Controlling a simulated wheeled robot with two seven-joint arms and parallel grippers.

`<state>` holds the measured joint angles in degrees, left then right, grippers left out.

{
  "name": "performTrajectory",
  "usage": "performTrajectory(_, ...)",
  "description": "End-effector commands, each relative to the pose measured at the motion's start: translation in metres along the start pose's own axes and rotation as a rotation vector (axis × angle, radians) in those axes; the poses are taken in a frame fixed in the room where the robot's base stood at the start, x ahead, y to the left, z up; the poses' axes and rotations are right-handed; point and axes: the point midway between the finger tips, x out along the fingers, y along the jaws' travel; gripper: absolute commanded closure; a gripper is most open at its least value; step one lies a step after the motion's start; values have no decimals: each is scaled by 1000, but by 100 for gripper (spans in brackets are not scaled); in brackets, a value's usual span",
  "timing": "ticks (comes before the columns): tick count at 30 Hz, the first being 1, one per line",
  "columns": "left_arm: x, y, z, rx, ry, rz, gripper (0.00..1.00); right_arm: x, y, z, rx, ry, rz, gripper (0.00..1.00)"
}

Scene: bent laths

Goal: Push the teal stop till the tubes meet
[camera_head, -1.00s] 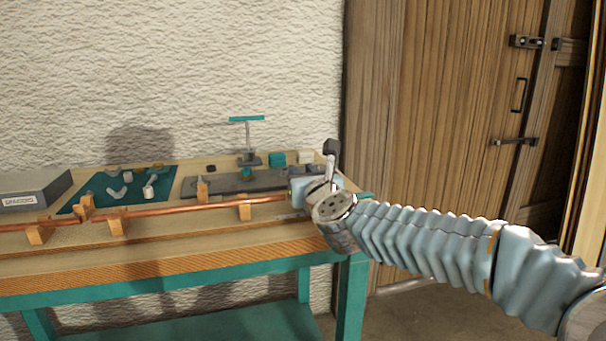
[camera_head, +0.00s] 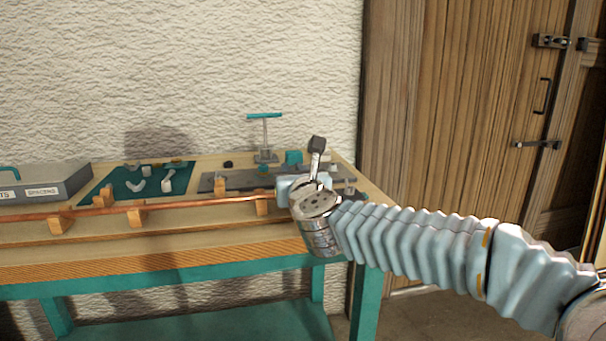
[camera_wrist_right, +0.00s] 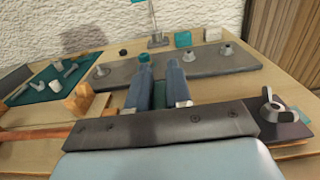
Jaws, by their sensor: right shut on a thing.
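A long copper tube (camera_head: 180,208) lies on several wooden rests along the table's front, running to my right gripper (camera_head: 296,186). In the right wrist view the tube (camera_wrist_right: 35,135) comes in from the left and passes behind the dark gripper body. There my right gripper (camera_wrist_right: 161,80) has its two fingers a little apart. A bit of teal shows between and beside them, seemingly the teal stop, mostly hidden by the fingers. The joint between the tubes is hidden, so I cannot tell whether they touch. My left gripper is not in view.
A grey plate (camera_wrist_right: 210,65) with several knobs lies behind the fingers. A teal T-handled stand (camera_head: 265,135) and a teal block (camera_head: 293,157) stand at the back. A green mat (camera_head: 135,182) with grey parts and a grey case (camera_head: 75,180) are at left.

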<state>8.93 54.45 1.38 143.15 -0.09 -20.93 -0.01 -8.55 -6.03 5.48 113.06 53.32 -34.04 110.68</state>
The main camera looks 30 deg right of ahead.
Motion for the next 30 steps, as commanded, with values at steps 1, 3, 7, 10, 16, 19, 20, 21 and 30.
performTrajectory(1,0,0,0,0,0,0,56,0,0,0,0,2,1,100)
performTrajectory(3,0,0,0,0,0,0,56,0,0,0,1,2,1,100)
performTrajectory(7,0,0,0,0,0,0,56,0,0,0,1,2,2,64)
performTrajectory(10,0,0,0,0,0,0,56,0,0,0,1,1,1,60)
performTrajectory(16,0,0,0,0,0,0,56,-1,0,0,1,1,1,60)
performTrajectory(19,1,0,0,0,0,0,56,-7,0,0,2,-1,1,60)
performTrajectory(20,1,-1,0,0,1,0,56,-10,0,0,2,-1,1,60)
performTrajectory(21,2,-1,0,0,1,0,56,-17,0,0,2,-1,1,60)
performTrajectory(30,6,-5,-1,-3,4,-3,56,-89,0,0,1,-2,2,60)
